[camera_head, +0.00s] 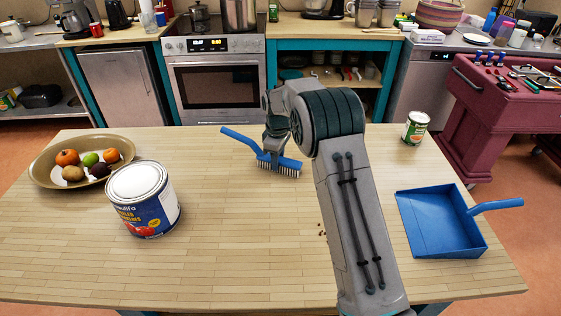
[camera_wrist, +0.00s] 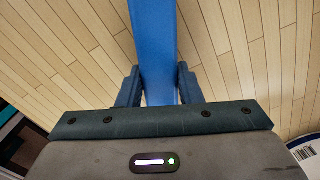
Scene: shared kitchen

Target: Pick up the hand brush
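The blue hand brush (camera_head: 272,162) is at the far middle of the wooden table, its pale bristles facing down and its handle pointing to the upper left. I cannot tell whether the bristles touch the table. My gripper (camera_head: 262,150) is at the brush, partly hidden behind my own arm in the head view. In the wrist view the blue handle (camera_wrist: 154,40) runs between both fingers of my gripper (camera_wrist: 159,88). The fingers lie close against its two sides, shut on it. The lower end of the handle is hidden by the gripper body.
A blue dustpan (camera_head: 440,225) lies at the table's right. A small green can (camera_head: 416,128) stands behind it. A large can (camera_head: 143,200) and a fruit bowl (camera_head: 45,175) are at left. The table (camera_head: 240,250) is clear in front of the brush, with small crumbs near my arm.

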